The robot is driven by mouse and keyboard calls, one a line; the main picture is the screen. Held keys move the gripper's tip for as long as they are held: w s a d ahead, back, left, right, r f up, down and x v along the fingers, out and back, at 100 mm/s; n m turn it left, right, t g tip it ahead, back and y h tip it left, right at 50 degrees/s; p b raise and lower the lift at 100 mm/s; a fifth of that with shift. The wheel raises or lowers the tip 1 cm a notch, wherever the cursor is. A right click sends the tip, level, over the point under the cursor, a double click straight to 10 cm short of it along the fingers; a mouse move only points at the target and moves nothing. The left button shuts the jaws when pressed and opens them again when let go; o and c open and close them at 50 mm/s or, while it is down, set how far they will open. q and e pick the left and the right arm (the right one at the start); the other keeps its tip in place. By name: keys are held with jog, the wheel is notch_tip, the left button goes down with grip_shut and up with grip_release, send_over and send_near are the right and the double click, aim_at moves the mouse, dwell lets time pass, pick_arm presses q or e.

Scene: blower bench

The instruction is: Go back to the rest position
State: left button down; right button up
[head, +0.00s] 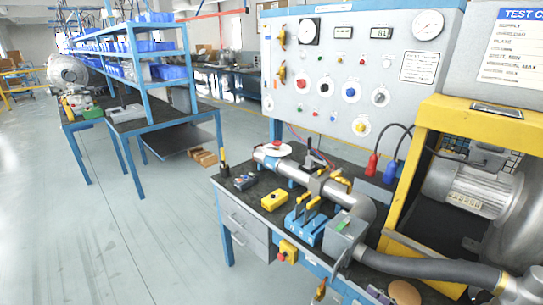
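Neither of my grippers nor my arms can be made out in the head view. The blower bench (240,205) stands at the right, with a dark top and blue legs. On it a silver pipe (318,184) runs to a grey box (345,236), and a grey corrugated hose (430,268) leads off to the right. A yellow box with a button (274,200) and a blue rack (305,225) with yellow-handled tools sit near the front edge.
A grey control panel (350,115) with gauges and knobs rises behind the bench. A yellow frame (408,170) surrounds a silver motor (470,190) at right. A blue shelf bench (130,125) stands at left. The floor (130,240) at front left is clear.

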notch_tip(320, 180, down, 7)
jog(key=d+m+g+h, duration=0.3)
jog(key=m+h, duration=0.2)
jog(key=h, duration=0.6)
jog(key=s+a+f+g, duration=0.1)
jog(key=s+a+g, duration=0.2)
jog(key=s+g, duration=0.6)
jog(key=s+d+f, duration=0.1)
jog(key=s+f, duration=0.1)
jog(key=f, duration=1.2)
jog(key=s+d+f, duration=0.2)
jog(key=s+f, duration=0.1)
jog(key=f, duration=1)
pick_arm(q)
jog(key=shift+w, duration=0.9)
pick_arm(e)
jog(key=s+f, duration=1.5)
jog(key=s, duration=0.2)
jog(key=shift+s+d+f+h, duration=0.25)
jog(key=shift+d+h, duration=0.05)
jog(key=shift+d, duration=0.15)
